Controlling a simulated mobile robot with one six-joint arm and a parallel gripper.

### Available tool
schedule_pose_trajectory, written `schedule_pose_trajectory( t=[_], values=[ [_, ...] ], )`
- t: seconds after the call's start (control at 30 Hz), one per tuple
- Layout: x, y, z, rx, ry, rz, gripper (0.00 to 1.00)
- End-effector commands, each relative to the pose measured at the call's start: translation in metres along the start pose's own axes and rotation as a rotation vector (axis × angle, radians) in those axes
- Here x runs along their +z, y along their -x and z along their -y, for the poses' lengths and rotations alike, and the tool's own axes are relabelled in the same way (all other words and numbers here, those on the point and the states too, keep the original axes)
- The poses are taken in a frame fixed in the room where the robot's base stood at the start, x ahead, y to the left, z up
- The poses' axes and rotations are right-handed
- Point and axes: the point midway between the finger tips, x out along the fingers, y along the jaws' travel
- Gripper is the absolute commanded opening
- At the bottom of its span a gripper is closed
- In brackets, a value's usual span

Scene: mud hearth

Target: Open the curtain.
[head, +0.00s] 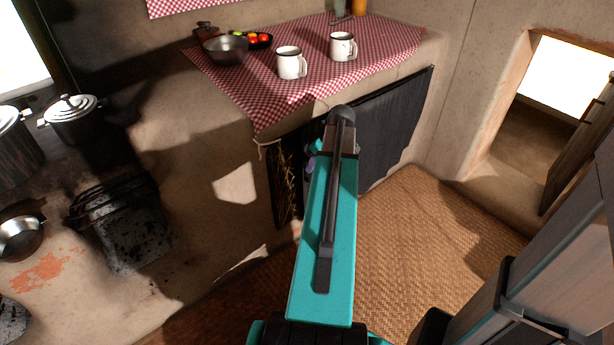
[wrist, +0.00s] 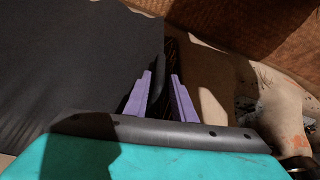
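The curtain (head: 395,125) is a dark grey cloth hanging under the counter on a rod, to the right of my arm in the head view. In the wrist view the curtain (wrist: 75,65) fills the left side, and its free edge lies by my fingers. My gripper (wrist: 160,95) has two purple fingers standing apart. A dark strip, seemingly the curtain's edge, shows between them; whether they touch it I cannot tell. In the head view my arm hides most of the gripper, with only a bit of purple showing.
Left of the arm a dark opening (head: 285,185) shows under the counter. Above, a checked cloth (head: 310,85) holds two white mugs (head: 291,63) (head: 343,47), a bowl (head: 226,50) and a vegetable tray. Pots stand on the hearth at left. Woven floor (head: 400,250) is clear at right.

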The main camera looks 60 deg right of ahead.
Motion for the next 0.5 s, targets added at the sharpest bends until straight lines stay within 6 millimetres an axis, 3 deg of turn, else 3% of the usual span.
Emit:
schedule_pose_trajectory(
  t=[0.3, 0.5],
  values=[
    [0.0, -0.048, 0.0, -0.001, 0.001, 0.001, 0.23],
    [-0.001, -0.069, 0.0, -0.001, 0.002, 0.0, 0.23]
  ],
)
